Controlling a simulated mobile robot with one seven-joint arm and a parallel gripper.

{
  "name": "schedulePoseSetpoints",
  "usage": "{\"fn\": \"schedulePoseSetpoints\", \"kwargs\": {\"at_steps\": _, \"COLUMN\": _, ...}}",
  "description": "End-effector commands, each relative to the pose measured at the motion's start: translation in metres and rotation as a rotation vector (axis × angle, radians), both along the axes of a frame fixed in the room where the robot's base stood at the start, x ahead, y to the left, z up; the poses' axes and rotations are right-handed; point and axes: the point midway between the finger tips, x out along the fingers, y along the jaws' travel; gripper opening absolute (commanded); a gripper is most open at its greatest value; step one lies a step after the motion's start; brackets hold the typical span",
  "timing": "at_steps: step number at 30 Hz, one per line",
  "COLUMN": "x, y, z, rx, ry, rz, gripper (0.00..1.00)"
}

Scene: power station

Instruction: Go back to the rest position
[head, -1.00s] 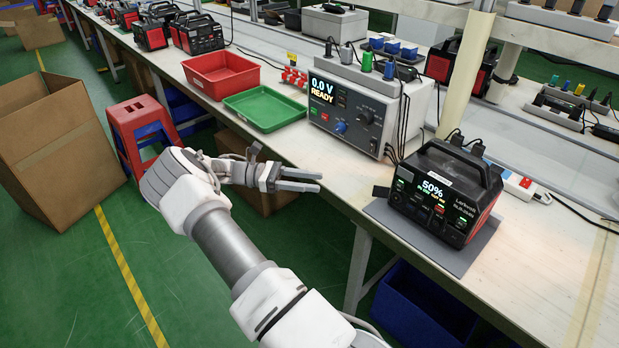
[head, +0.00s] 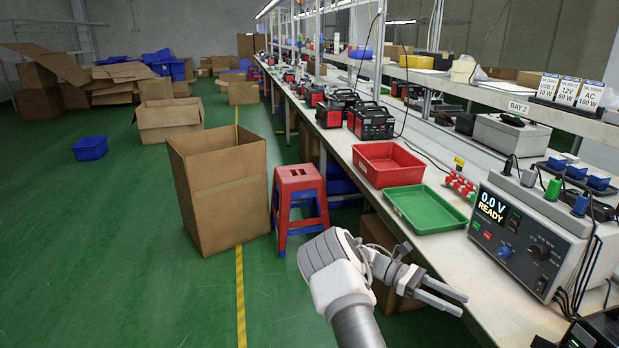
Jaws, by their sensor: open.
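My gripper (head: 452,301) is open and empty at the lower right of the head view. It hangs in front of the bench's near edge, with its two fingers pointing right. My arm comes up from the bottom edge of the picture. No held thing shows between the fingers. The test unit (head: 537,236) reading "0.0 V READY" stands on the bench to the right of my gripper and apart from it. A black and red power station (head: 598,332) is cut off at the lower right corner.
The long bench (head: 470,270) carries a red tray (head: 388,164) and a green tray (head: 425,209). A red and blue stool (head: 299,195) and an open cardboard box (head: 220,190) stand left of my arm. A blue bin (head: 90,148) lies farther back.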

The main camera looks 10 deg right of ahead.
Motion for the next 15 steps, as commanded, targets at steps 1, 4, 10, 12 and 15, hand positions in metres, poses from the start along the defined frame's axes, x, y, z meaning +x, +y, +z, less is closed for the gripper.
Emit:
{"fn": "schedulePoseSetpoints", "kwargs": {"at_steps": 1, "x": -0.001, "y": 0.0, "z": 0.004, "rx": 0.009, "ry": -0.019, "rz": -0.006, "gripper": 0.45}}
{"fn": "schedulePoseSetpoints", "kwargs": {"at_steps": 4, "x": -0.005, "y": 0.004, "z": 0.013, "rx": 0.042, "ry": -0.088, "rz": -0.022, "gripper": 0.45}}
{"fn": "schedulePoseSetpoints", "kwargs": {"at_steps": 10, "x": -0.017, "y": 0.018, "z": 0.037, "rx": 0.138, "ry": -0.303, "rz": -0.069, "gripper": 0.45}}
{"fn": "schedulePoseSetpoints", "kwargs": {"at_steps": 12, "x": -0.021, "y": 0.025, "z": 0.045, "rx": 0.171, "ry": -0.38, "rz": -0.086, "gripper": 0.45}}
{"fn": "schedulePoseSetpoints", "kwargs": {"at_steps": 15, "x": -0.027, "y": 0.037, "z": 0.057, "rx": 0.217, "ry": -0.49, "rz": -0.11, "gripper": 0.45}}
